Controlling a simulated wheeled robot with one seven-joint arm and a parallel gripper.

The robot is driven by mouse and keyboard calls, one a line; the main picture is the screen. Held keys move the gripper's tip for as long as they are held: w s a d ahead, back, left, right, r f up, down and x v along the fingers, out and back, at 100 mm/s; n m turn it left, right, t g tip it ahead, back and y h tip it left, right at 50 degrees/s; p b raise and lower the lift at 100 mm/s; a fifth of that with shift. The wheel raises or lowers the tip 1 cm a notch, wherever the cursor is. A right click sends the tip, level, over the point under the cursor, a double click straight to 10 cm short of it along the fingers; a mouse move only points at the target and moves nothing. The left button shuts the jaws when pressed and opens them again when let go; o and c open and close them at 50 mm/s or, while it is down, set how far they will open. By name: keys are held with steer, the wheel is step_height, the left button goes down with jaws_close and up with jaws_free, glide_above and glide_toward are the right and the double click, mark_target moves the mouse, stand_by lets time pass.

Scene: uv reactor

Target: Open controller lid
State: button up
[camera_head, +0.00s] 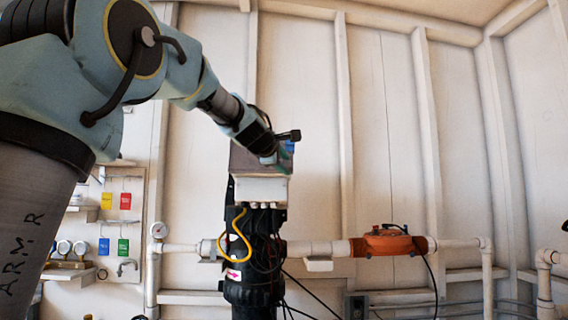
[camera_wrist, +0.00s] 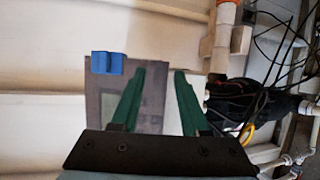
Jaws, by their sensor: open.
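The controller (camera_head: 262,190) is a pale box with a darker brownish lid on top of the black reactor body (camera_head: 250,285). Its lid (camera_wrist: 100,103) shows in the wrist view as a grey-brown panel, with a blue block (camera_wrist: 107,63) at its upper left corner. My gripper (camera_head: 285,158) is at the lid in the head view, near the blue block (camera_head: 289,146). In the wrist view my gripper's green fingers (camera_wrist: 162,75) are apart and empty, over and beside the panel. The lid looks shut, but my arm partly hides it.
White pipes (camera_head: 325,249) run left and right of the reactor, with an orange unit (camera_head: 388,243) on the right. Black cables (camera_wrist: 280,50) hang beside the reactor. Colored tags (camera_head: 124,201) hang on the wall.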

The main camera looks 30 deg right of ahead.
steer(key=shift+c, duration=0.3)
jaws_close()
stand_by(1.1)
